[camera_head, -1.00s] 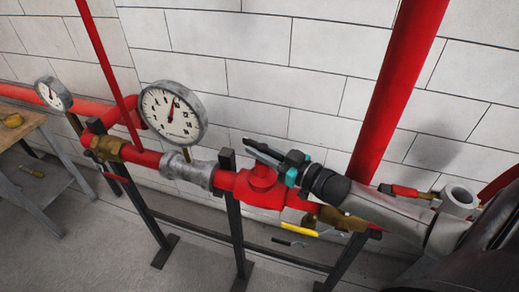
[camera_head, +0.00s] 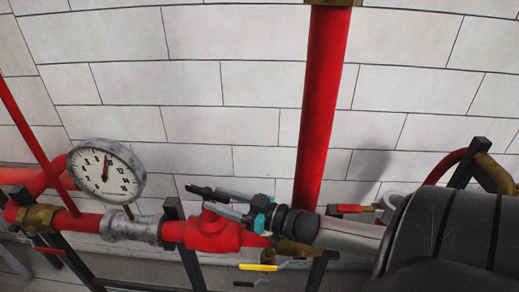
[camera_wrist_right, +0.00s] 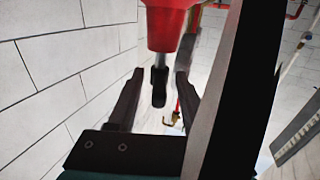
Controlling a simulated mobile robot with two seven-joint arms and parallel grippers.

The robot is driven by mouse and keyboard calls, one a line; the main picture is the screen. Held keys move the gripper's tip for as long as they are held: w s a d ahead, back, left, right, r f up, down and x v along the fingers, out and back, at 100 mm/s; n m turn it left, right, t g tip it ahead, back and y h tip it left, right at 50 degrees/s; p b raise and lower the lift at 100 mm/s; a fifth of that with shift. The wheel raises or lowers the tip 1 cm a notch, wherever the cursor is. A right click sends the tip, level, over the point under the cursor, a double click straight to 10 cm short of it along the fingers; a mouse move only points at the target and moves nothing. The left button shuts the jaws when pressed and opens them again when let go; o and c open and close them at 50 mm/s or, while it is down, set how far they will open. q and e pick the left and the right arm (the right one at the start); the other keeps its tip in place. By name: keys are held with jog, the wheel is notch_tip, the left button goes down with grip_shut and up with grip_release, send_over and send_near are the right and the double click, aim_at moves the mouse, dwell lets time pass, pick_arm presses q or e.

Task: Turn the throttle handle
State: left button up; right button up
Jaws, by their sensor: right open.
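Several valve levers show, and I cannot tell which one is the throttle handle. A yellow lever (camera_head: 258,267) hangs under the pipe just below my right gripper (camera_head: 203,199). A red lever (camera_head: 350,208) sticks out to the right of the upright pipe. Another red lever (camera_head: 48,250) is at the far left. My right gripper is open, above or in front of the red pipe fitting (camera_head: 215,236), its fingers pointing left. In the right wrist view a dark stub (camera_wrist_right: 159,86) under a red part (camera_wrist_right: 164,26) appears between the fingers, apparently untouched. My left gripper is out of view.
A large round gauge (camera_head: 105,172) stands on the pipe at the left. A thick red upright pipe (camera_head: 318,110) rises behind my right gripper. Dark stand posts (camera_head: 184,240) hold the pipework. A white block wall (camera_head: 230,80) closes off the back.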

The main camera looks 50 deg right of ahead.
jog(key=v, duration=1)
jog(key=shift+s, duration=0.25)
dwell(0.3)
